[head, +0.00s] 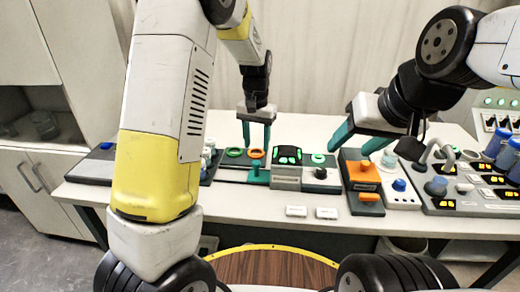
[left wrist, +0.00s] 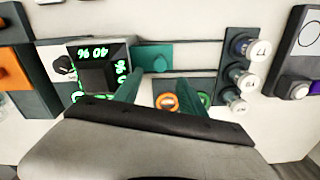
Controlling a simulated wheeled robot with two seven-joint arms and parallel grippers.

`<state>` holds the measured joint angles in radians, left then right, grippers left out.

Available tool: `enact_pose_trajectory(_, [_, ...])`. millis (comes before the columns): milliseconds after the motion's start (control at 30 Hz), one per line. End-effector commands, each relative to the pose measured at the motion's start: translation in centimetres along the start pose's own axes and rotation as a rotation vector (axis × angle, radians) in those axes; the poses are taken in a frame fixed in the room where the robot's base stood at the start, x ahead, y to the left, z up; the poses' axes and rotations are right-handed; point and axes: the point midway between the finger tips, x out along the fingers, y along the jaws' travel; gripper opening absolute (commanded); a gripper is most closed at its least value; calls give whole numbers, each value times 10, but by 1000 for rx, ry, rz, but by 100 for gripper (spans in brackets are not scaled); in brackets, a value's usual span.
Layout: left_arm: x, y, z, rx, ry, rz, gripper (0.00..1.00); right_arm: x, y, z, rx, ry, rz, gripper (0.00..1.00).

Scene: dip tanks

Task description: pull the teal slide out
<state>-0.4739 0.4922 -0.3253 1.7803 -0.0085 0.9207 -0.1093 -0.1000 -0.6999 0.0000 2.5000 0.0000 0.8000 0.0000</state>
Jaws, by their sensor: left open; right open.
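In the left wrist view the teal slide (left wrist: 152,58) is a flat teal block in a light track. My left gripper (head: 257,143) is open and empty, fingers pointing down, above and slightly behind the slide. In the left wrist view its teal fingers (left wrist: 168,88) are spread, with the slide beyond them, apart from both. My right gripper (head: 359,141) is open and empty above the orange block.
A display box (head: 287,171) with green digits stands just right of the slide. Orange and green rings (head: 245,153) lie behind it. An orange block (head: 363,171) is further right.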

Motion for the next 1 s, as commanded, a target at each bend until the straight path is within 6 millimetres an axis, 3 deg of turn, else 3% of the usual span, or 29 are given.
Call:
enact_pose_trajectory(200, [37,0,2,-1,-4,0,48,0,0,0,0,0,0,55])
enact_pose_trajectory(400, [61,-1,1,-2,-1,0,48,0,0,0,0,0,0,55])
enact_pose_trajectory(767, [69,0,1,-1,1,1,48,0,0,0,0,0,0,55])
enact_pose_trajectory(1000, [68,0,1,-1,1,1,5,0,0,0,0,0,0,55])
